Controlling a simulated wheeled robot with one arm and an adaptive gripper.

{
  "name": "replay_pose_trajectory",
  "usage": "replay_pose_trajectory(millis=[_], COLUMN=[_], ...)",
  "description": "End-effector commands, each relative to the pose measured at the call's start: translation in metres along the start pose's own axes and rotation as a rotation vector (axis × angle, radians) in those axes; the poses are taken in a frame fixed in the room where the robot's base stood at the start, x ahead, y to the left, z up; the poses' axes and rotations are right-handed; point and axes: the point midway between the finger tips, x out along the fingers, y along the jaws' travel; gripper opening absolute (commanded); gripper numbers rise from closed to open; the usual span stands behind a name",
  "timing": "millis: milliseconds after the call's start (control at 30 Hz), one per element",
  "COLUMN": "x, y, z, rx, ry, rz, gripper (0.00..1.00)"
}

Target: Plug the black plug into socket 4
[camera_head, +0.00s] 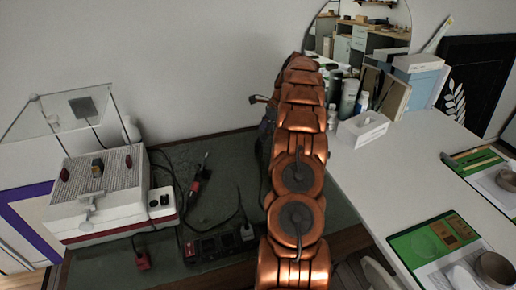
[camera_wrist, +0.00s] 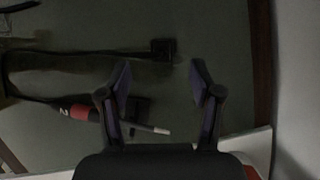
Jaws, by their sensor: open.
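My gripper (camera_wrist: 160,82) is open and empty in the wrist view, with its two fingers spread over the dark green bench. A black plug (camera_wrist: 163,50) on a black cable lies just beyond the fingertips, apart from them. In the head view my copper arm covers the gripper, and I cannot make out this plug. A black power strip (camera_head: 212,248) lies at the front of the bench, left of my arm. A pale plug (camera_head: 247,232) sits at its right end. The socket numbers are too small to read.
A red-and-black tool (camera_wrist: 82,112) with a pale tip lies beside the left finger; a similar tool shows in the head view (camera_head: 200,178). A red plug (camera_head: 142,260) lies left of the strip. A white machine (camera_head: 100,195) stands at left; a white table (camera_head: 375,180) at right.

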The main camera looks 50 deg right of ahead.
Motion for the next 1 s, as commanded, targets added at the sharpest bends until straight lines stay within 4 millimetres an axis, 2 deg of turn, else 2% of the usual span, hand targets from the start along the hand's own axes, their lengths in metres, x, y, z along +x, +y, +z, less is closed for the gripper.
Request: replay_pose_trajectory(millis=[100,467,733,1000], x=[0.001,0.002,0.024,0.027], y=[-0.003,-0.003,-0.002,-0.003], z=[-0.007,-0.007,-0.006,-0.006], rx=[0.021,0.021,0.020,0.020], ry=[-0.003,-0.003,-0.002,-0.002], rz=[-0.004,-0.005,-0.003,-0.006], gripper=[0.65,0.65,0.65,0.65])
